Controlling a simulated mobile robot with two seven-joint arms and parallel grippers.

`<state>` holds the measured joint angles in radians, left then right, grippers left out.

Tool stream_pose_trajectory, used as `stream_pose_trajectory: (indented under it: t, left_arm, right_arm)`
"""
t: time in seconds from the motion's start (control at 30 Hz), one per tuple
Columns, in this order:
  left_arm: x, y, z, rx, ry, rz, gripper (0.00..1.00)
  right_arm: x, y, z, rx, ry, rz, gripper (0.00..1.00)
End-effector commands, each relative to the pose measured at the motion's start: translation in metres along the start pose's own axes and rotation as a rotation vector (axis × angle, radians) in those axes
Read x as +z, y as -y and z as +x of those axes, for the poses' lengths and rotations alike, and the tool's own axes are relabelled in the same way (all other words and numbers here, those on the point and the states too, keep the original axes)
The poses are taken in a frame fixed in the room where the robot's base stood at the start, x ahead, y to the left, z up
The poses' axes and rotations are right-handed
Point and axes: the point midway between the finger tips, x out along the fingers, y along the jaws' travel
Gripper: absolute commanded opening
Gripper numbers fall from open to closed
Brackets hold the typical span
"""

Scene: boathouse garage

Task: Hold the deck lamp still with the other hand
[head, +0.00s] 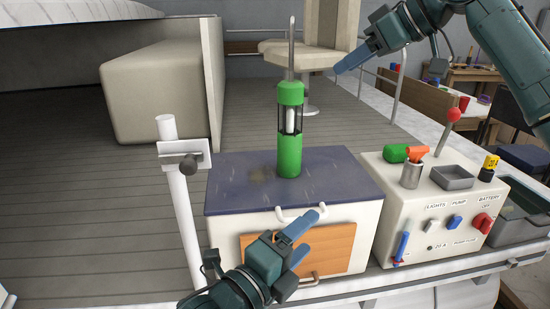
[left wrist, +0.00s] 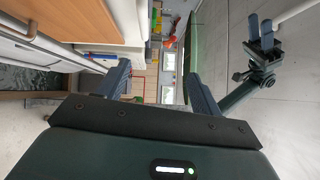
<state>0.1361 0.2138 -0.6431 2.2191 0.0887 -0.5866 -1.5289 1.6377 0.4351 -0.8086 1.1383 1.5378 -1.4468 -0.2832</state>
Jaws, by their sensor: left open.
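The deck lamp (head: 290,150) is a green lantern with a dark-barred middle, a pale core and a thin upright rod on top. It stands upright on the blue top (head: 235,190) of a white locker. My left gripper (head: 308,233) is open and empty, in front of the locker and below and nearer than the lamp, not touching it. Its spread fingers also show in the left wrist view (left wrist: 160,85). My right gripper (head: 355,42) is open and empty, up and to the right of the lamp, clear of it. It also shows in the left wrist view (left wrist: 260,27).
A white control box (head: 400,230) with switches, a red-knobbed lever (head: 450,125), a green cylinder (head: 395,152) and a metal cup (head: 411,175) stands right of the locker. A white post (head: 185,220) rises at left. A seat (head: 325,55) is behind. Open deck lies left.

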Motion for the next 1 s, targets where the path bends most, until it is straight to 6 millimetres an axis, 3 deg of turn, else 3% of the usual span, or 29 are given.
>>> stream_pose_trajectory:
  t: [0.03,0.2,0.4,0.53,0.73,1.0]
  left_arm:
    - [0.001,0.018,0.009,-0.016,-0.007,0.163,0.66]
    - [0.033,0.037,0.038,0.102,0.079,0.724,0.66]
    - [0.086,0.063,0.053,0.296,0.231,1.191,0.66]
    - [0.106,0.076,0.055,0.383,0.295,1.346,0.66]
    - [0.119,0.083,0.061,0.429,0.327,1.415,0.66]
    - [0.139,0.078,0.101,0.428,0.325,1.41,0.66]
  right_arm:
    - [0.0,0.0,0.0,0.0,0.0,0.0,0.36]
    - [0.0,0.0,0.0,0.0,0.0,0.0,0.36]
    - [0.0,0.0,0.0,0.0,0.0,0.0,0.36]
    - [0.0,0.0,0.0,0.0,0.0,0.0,0.36]
    - [0.0,0.0,0.0,0.0,0.0,0.0,0.36]
    - [0.0,0.0,0.0,0.0,0.0,0.0,0.36]
